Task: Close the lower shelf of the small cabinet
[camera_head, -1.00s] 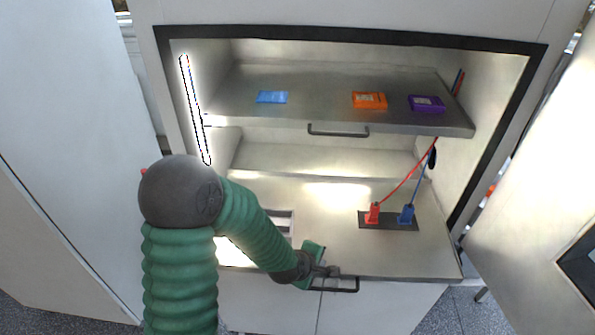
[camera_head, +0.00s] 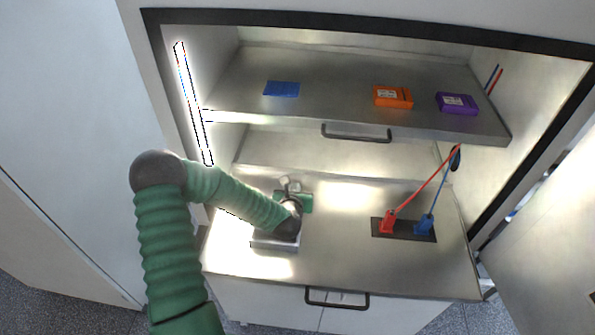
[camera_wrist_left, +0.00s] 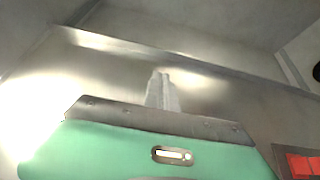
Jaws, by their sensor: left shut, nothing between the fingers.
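The lower shelf (camera_head: 335,271) of the cabinet is pulled out toward me, its front edge beyond the cabinet frame. Its dark handle (camera_head: 337,300) is at the front edge. My left gripper (camera_head: 287,183) is above the left part of this shelf, behind the handle and apart from it, pointing toward the back. It is shut and empty. In the left wrist view the closed fingers (camera_wrist_left: 163,90) show against the metal shelf surface and the back of the compartment. My right gripper is not in view.
An open door (camera_head: 555,230) stands at the right.

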